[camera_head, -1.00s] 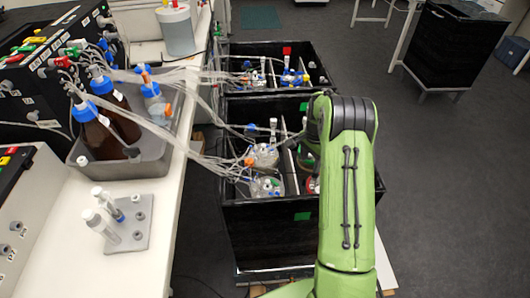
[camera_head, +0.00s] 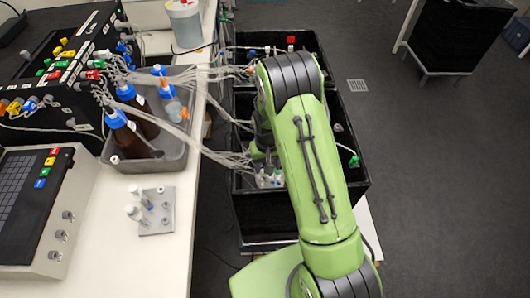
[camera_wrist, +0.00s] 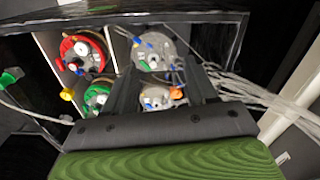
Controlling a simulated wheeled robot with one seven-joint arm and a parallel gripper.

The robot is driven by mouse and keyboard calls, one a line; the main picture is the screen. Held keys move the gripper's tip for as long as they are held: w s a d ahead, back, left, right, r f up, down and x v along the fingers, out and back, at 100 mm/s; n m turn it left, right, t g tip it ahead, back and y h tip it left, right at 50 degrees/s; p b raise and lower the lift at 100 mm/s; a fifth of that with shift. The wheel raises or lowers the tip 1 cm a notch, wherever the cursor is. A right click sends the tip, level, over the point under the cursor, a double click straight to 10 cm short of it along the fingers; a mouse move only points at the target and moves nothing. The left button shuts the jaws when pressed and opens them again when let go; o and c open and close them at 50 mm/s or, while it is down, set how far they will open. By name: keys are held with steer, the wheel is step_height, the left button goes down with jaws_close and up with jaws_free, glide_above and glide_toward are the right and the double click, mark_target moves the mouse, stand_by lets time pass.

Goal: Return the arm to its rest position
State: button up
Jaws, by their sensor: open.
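My green arm reaches over the near black box (camera_head: 350,195) in the head view and hides much of its inside. A red-rimmed vessel (camera_wrist: 84,52) and a green-rimmed vessel (camera_wrist: 97,97) sit in the compartment to the left, past a white divider.
Tubes (camera_head: 205,145) run from the bench bottles to the boxes, close to my arm; they also show in the wrist view (camera_wrist: 262,95). The white bench (camera_head: 110,265) carries a grey tray (camera_head: 175,160) and a tube rack (camera_head: 158,222). The floor at right (camera_head: 450,190) is clear.

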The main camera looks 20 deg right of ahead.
steer(key=r, duration=0.1)
steer(key=p, duration=0.1)
steer(key=a+r, duration=0.1)
steer(key=shift+s+r+n+p, duration=0.3)
steer(key=shift+s+r+n, duration=0.05)
steer(key=shift+n, duration=0.05)
steer(key=shift+f, duration=0.1)
